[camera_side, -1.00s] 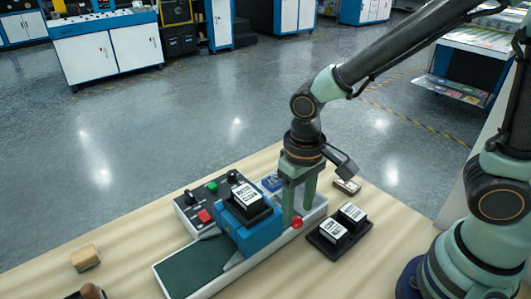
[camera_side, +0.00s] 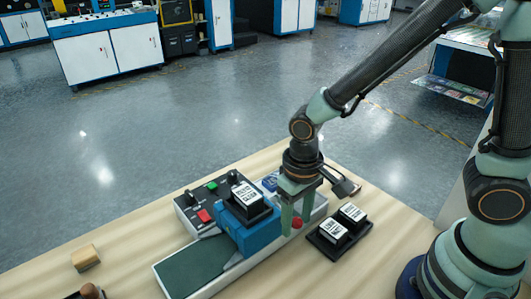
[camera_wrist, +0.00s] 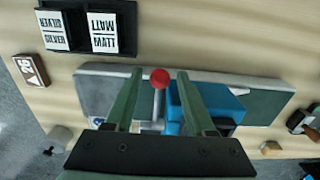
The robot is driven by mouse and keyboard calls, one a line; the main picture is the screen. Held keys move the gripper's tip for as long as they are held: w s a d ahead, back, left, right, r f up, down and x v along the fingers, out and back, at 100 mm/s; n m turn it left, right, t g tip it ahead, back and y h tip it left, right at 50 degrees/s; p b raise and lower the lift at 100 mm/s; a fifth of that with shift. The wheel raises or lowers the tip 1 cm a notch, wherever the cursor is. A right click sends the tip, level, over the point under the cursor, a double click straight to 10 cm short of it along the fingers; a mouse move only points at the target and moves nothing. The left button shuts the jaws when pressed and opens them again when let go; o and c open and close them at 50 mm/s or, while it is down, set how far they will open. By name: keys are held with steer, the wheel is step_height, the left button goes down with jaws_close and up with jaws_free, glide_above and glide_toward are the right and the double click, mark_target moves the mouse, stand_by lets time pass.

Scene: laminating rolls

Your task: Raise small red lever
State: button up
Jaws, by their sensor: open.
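The small red lever ends in a round red knob (camera_side: 297,222) on the near side of the blue and grey laminating machine (camera_side: 255,236). In the wrist view the red knob (camera_wrist: 160,78) sits on a thin metal stem. My gripper (camera_wrist: 159,76) is open, with one green finger on each side of the knob and a visible gap to both. In the side view my gripper (camera_side: 297,224) points down at the machine's right part, with the knob showing between its fingers. I cannot tell the exact height of the fingertips relative to the knob.
A black tray (camera_side: 318,246) with white-labelled cartridges stands right of the machine. A control box (camera_side: 188,212) with red and green buttons is behind it. A wooden block (camera_side: 85,258) lies at the left. A small labelled box (camera_wrist: 30,71) lies near the tray. Front-right table is clear.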

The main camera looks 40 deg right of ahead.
mark_target(297, 219)
steer(key=shift+f, duration=0.45)
steer(key=c, duration=0.8)
steer(key=shift+o, duration=0.3)
steer(key=shift+r, duration=2.45)
steer(key=o, duration=0.7)
steer(key=shift+o, duration=0.2)
